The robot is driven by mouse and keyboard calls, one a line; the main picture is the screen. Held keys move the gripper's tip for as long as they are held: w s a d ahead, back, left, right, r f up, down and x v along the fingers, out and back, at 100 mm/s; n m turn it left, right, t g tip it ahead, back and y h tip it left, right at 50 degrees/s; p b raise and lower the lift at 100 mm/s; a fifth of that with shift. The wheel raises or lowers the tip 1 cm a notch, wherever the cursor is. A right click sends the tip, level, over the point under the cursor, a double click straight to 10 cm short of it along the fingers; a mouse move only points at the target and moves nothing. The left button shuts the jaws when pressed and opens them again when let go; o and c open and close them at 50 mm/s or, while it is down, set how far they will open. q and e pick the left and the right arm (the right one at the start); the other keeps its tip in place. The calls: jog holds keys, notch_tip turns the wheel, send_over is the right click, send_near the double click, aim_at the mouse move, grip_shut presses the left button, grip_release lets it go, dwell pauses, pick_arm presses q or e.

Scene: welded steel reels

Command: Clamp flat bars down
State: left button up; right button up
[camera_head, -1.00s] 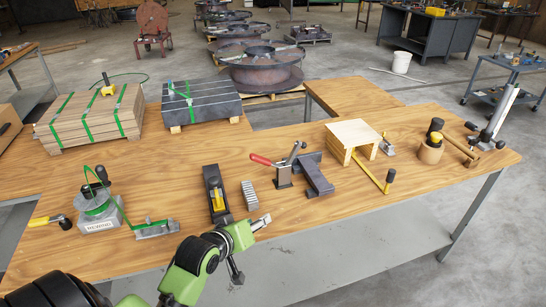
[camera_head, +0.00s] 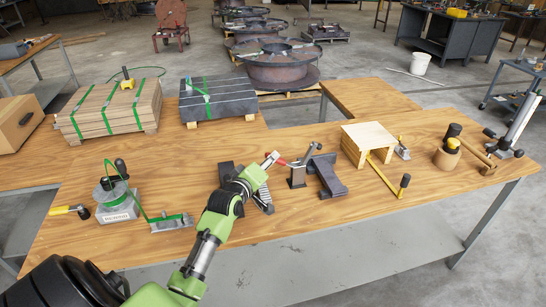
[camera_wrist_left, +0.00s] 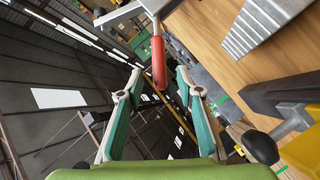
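A toggle clamp (camera_head: 298,176) with a red handle stands on the wooden table beside a dark steel angle piece (camera_head: 328,176). In the left wrist view its red handle (camera_wrist_left: 158,62) reaches down between my fingertips, with gaps on both sides. My left gripper (camera_head: 270,160) is at the handle's left end in the head view; its fingers (camera_wrist_left: 163,90) are spread in the wrist view. A grey ridged stack, which looks like short flat bars (camera_wrist_left: 262,24), lies on the table near the clamp; my arm partly hides it in the head view. My right gripper is not in view.
A dark tool with yellow (camera_wrist_left: 285,100) lies under my left wrist. Strapped wooden boards (camera_head: 112,108) and a strapped dark stack (camera_head: 218,100) sit behind. A small wooden stand (camera_head: 368,138) and mallet (camera_head: 450,145) are to the right.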

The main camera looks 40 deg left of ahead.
aim_at(279, 161)
pick_arm(q)
jog(key=shift+x, duration=2.05)
grip_shut()
